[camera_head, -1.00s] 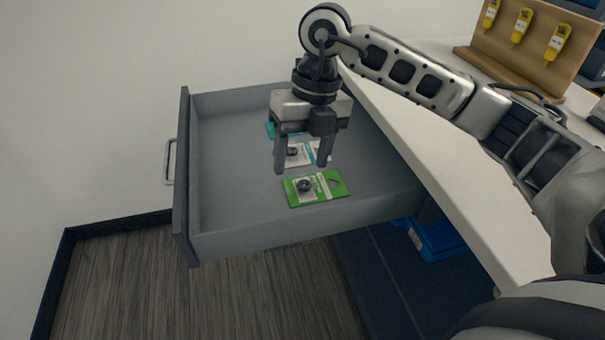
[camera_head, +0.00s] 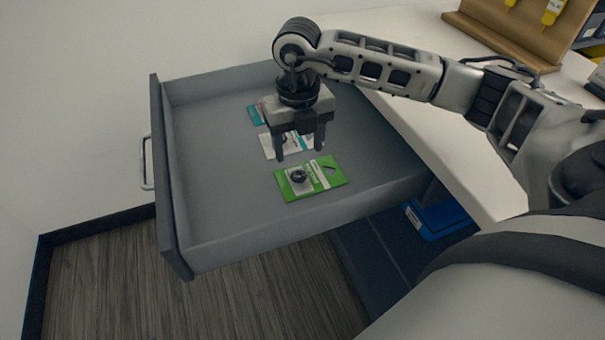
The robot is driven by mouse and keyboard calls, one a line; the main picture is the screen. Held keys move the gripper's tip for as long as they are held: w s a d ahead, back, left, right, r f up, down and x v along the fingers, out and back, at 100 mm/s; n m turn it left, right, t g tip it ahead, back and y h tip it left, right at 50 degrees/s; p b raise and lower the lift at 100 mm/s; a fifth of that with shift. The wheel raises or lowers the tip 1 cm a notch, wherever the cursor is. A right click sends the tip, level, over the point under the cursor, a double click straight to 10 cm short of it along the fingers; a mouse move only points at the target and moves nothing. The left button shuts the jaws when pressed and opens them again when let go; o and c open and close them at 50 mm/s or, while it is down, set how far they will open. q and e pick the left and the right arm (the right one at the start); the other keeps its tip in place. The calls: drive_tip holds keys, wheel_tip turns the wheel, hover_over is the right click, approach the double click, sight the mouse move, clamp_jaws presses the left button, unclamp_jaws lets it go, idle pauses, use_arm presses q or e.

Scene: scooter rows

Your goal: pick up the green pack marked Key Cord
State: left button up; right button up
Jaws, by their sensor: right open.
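A green pack (camera_head: 322,179) with a white panel and a round dark item lies flat in the open grey drawer (camera_head: 205,205), near the drawer's front wall in the picture. Its lettering is too small to read. My right gripper (camera_head: 299,154) is open and points down inside the drawer. Its fingertips are just behind the green pack in the picture, over a white pack (camera_head: 268,147). It holds nothing, and the gripper partly hides the white pack. My left gripper is not in view.
A teal pack (camera_head: 255,114) lies farther back in the drawer. A white counter (camera_head: 455,165) borders the drawer on the right. A wooden rack (camera_head: 500,35) with yellow tags stands on it. A blue box (camera_head: 440,217) sits below. The drawer's left half is clear.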

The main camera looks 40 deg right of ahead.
sight(297, 168)
drive_tip(key=shift+a+f, duration=0.15)
drive_tip(key=shift+f, duration=1.25)
drive_tip(key=shift+a+f, duration=0.15)
drive_tip(key=shift+f, duration=1.2)
drive_tip(key=c, duration=1.1)
